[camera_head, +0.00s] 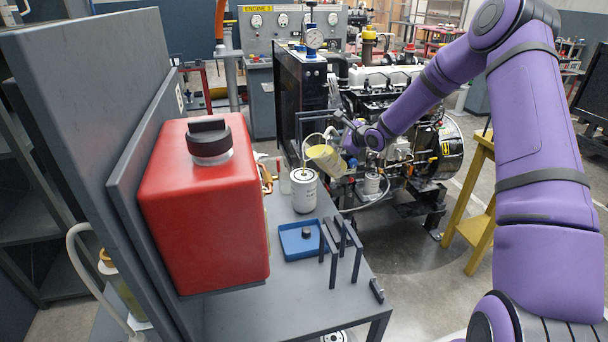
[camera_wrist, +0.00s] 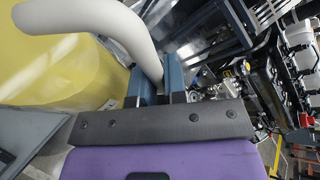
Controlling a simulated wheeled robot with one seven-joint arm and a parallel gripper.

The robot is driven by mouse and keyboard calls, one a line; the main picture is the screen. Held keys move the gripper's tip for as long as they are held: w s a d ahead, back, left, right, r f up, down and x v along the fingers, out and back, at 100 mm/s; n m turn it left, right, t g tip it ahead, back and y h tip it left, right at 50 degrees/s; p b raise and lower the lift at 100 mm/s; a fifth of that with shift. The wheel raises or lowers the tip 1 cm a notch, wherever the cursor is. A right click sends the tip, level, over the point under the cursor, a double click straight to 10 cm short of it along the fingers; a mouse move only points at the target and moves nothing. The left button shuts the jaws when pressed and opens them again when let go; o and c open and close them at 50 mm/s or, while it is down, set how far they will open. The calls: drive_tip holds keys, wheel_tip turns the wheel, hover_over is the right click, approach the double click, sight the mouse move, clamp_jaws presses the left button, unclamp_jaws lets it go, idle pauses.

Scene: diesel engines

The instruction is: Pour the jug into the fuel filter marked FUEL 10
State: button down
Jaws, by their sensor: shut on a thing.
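My gripper (camera_wrist: 158,88) is shut on the white handle (camera_wrist: 112,22) of the jug. The jug (camera_head: 326,159) holds yellow liquid, and its yellow body (camera_wrist: 60,75) fills the left of the wrist view. In the head view the jug hangs in the air, looking tilted, just above and right of a white filter canister (camera_head: 304,192). That canister stands upright on the grey bench, with small dark print I cannot read. Another white canister (camera_head: 372,184) is on the engine's near side. I cannot tell which one is marked FUEL 10.
A red tank (camera_head: 205,215) with a black cap stands at the left of the grey bench (camera_head: 240,318). A blue tray (camera_head: 289,251) holding a small dark part and an upright dark rack (camera_head: 341,250) are in front of the canister. The engine (camera_head: 395,110) is behind right.

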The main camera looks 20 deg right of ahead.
drive_tip(key=shift+r, duration=0.15)
drive_tip(key=shift+d+f, duration=0.2)
drive_tip(key=shift+f, duration=0.25)
drive_tip(key=shift+m+g+y, duration=0.4)
drive_tip(key=shift+m+y, duration=0.1)
drive_tip(key=shift+m, duration=0.4)
drive_tip(key=f, duration=0.2)
drive_tip(key=d+f, duration=0.1)
drive_tip(key=f, duration=0.1)
drive_tip(key=shift+w+f, duration=0.1)
drive_tip(key=shift+w, duration=0.3)
drive_tip(key=shift+w+d+f, duration=0.1)
drive_tip(key=shift+f, duration=0.1)
drive_tip(key=shift+w+d+f+m+y, duration=0.15)
drive_tip(key=shift+d+f+m+y, duration=0.25)
drive_tip(key=shift+m, duration=0.1)
drive_tip(key=shift+a+f+g, duration=0.2)
drive_tip(key=shift+f+g, duration=0.1)
drive_tip(key=shift+f, duration=0.05)
drive_tip(key=shift+w+d+m+y, duration=0.1)
drive_tip(key=shift+d+m+y, duration=0.05)
drive_tip(key=shift+m+y, duration=0.15)
